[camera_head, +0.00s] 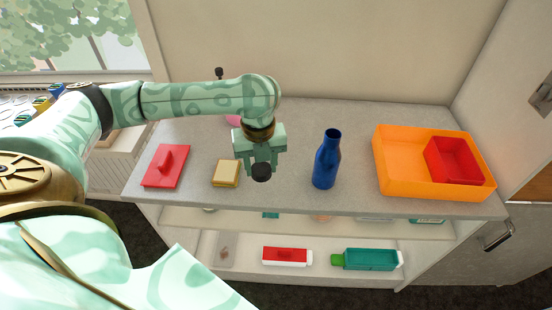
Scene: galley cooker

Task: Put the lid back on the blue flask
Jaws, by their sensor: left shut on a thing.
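The blue flask (325,168) stands upright on the grey counter, right of the middle, with its dark mouth open at the top. My left gripper (261,163) is to the left of the flask and points down. It is shut on a small round black lid (262,173), which shows below the fingertips, apart from the flask. The top of the lid and most of the grip on it are hidden by the fingers. My right gripper is not in view.
A yellow sponge-like block (226,174) and a red slab with a handle (164,168) lie left on the counter. An orange tray (398,184) holding a red box (455,160) stands right. A pink thing (233,120) is mostly hidden behind my arm. Cartons lie on the shelf below.

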